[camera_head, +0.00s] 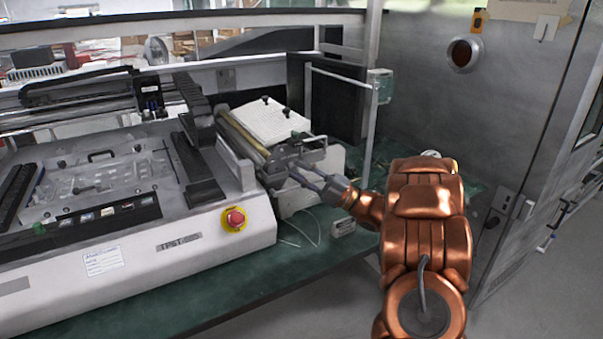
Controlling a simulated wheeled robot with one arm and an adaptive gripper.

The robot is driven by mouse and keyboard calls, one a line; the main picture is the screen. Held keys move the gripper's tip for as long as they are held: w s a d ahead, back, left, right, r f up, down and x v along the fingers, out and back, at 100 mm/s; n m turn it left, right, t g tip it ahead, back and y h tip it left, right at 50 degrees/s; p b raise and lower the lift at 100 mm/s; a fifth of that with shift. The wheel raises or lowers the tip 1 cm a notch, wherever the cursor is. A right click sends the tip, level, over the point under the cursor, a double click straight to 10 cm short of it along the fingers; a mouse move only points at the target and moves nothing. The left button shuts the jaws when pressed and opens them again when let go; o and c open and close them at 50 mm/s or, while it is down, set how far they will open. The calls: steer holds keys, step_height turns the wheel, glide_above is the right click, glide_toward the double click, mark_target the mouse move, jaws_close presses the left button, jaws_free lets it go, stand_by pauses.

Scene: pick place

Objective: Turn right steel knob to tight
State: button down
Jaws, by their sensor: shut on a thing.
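A machine unit (295,150) with a metal front block and a yellowish roller stands right of the large machine on the green table. My gripper (297,172) reaches in from the right, with its two fingers at the front of this block. It is shut on the steel knob there, which is small and mostly hidden by the fingers. I cannot tell the knob's turn angle. My copper-coloured arm fills the right foreground.
The large white machine (150,250) with a red emergency button (235,219) takes up the left. A small white box (343,227) and thin cables lie on the green table (255,285) below my gripper. A metal post frame (372,130) and grey wall stand behind.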

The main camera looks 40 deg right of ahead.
steer(key=c, duration=0.9)
jaws_free()
steer(key=shift+c, duration=0.2)
steer(key=v, duration=1.2)
steer(key=shift+w, duration=0.1)
